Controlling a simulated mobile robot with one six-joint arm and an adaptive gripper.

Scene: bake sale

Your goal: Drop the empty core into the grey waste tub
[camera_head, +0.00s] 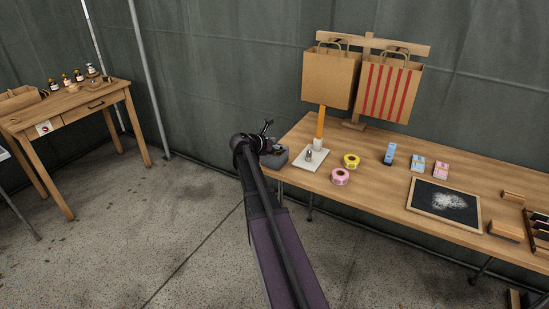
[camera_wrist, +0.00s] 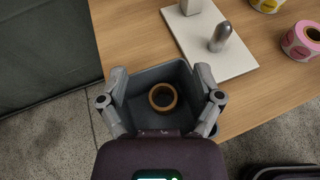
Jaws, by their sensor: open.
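The grey waste tub (camera_head: 277,159) is at the left corner of the wooden table. In the wrist view the tub (camera_wrist: 148,77) lies straight below my gripper. The empty core (camera_wrist: 155,106), a brown cardboard ring, shows inside the tub's opening, between and apart from both fingers; I cannot tell whether it rests on the bottom. My gripper (camera_wrist: 161,78) is open, its fingers spread at the left and right sides of the tub. In the head view my gripper (camera_head: 266,129) is above the tub, and the core is hidden there.
Beside the tub is a white board (camera_head: 301,163) with a metal peg (camera_wrist: 220,38) and an upright orange piece (camera_head: 320,122). Yellow (camera_head: 351,166) and pink (camera_head: 340,183) sticker rolls lie close by. Paper bags (camera_head: 328,78) hang behind. Floor is open at left.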

